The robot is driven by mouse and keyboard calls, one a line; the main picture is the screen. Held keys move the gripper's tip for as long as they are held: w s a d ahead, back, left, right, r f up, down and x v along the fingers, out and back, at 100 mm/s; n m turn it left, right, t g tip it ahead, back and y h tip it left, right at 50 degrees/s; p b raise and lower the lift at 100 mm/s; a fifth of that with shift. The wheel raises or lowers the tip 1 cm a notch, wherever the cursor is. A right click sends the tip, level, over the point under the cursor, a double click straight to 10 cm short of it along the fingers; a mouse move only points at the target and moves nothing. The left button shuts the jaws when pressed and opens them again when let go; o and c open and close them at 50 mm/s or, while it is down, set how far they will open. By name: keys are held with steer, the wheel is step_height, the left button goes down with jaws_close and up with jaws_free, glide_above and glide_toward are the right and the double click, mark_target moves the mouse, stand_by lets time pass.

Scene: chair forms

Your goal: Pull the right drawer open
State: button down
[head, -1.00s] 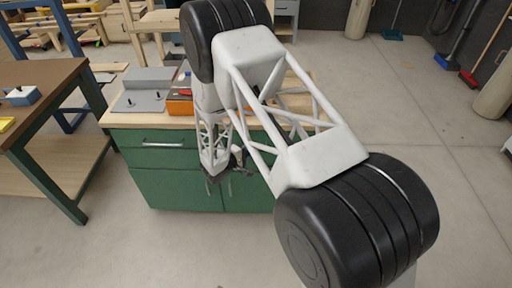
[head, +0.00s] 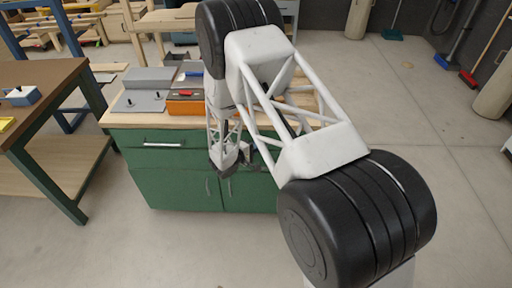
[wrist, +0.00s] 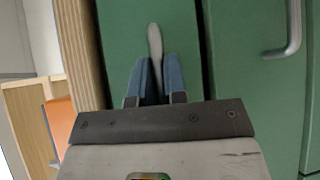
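The right drawer (wrist: 120,25) is a green front beside the wooden top's edge in the wrist view. It looks shut. Its pale bar handle (wrist: 154,38) runs between the two blue-grey fingers of my gripper (wrist: 158,66). The fingers stand apart on either side of the handle, with small gaps that are hard to judge. The handle's near end is hidden between them. In the head view my gripper is in front of the cabinet's upper right part, and my arm hides most of the right drawer.
The left drawer (head: 150,155) with its bar handle is shut. Green doors (head: 180,190) are below; one door handle (wrist: 295,30) shows close by. An orange box (head: 185,106) and grey plates (head: 140,102) lie on the wooden top. A brown table (head: 40,85) stands at left. Floor in front is clear.

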steer(key=shift+s, duration=0.15)
steer(key=s, duration=1.7)
steer(key=c, duration=1.4)
jaws_free()
steer(key=shift+c, duration=0.2)
steer(key=shift+a, duration=0.1)
steer(key=v, duration=0.7)
steer(key=shift+s+a, duration=0.15)
steer(key=shift+s, duration=0.15)
steer(key=shift+r, duration=0.1)
